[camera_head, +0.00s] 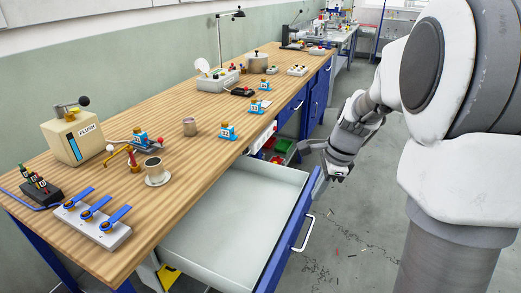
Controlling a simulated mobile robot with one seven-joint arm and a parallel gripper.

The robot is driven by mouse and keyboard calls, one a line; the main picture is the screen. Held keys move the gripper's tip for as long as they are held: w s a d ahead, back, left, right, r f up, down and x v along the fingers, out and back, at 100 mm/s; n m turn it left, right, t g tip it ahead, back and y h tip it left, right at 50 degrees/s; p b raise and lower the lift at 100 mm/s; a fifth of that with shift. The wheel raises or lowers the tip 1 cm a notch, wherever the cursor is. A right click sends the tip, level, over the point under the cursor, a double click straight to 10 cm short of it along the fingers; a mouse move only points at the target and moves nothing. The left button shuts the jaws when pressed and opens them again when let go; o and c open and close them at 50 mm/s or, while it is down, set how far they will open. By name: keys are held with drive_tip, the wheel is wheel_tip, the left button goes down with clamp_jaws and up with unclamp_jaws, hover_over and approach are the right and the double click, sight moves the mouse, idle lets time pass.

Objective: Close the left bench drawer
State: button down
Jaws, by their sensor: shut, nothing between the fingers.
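The left bench drawer (236,226) is pulled far out from under the wooden bench (165,112), and its white inside looks empty. Its blue front (286,242) carries a silver bar handle (304,234) on the outer face. My gripper (334,178) is shut and empty, pointing down beside the far end of the drawer front. I cannot tell whether it touches the drawer. My arm comes in from the right and hides part of the floor.
A beige box device (74,137), a cup on a saucer (155,172) and a white block with blue levers (92,222) stand on the near bench top. Red and green bins (281,146) show beyond the drawer. The grey floor (352,232) in front is open, with small scattered debris.

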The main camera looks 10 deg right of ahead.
drive_tip(key=w+f+m+b, duration=0.2)
drive_tip(key=f, duration=0.7)
drive_tip(key=w+f+m+b, duration=0.2)
drive_tip(key=w+f, duration=0.1)
drive_tip(key=f, duration=0.6)
drive_tip(key=shift+d+f+m+g+y, duration=0.2)
drive_tip(key=shift+f+m+g+y, duration=0.1)
drive_tip(key=shift+f+m, duration=0.1)
drive_tip(key=shift+a, duration=0.1)
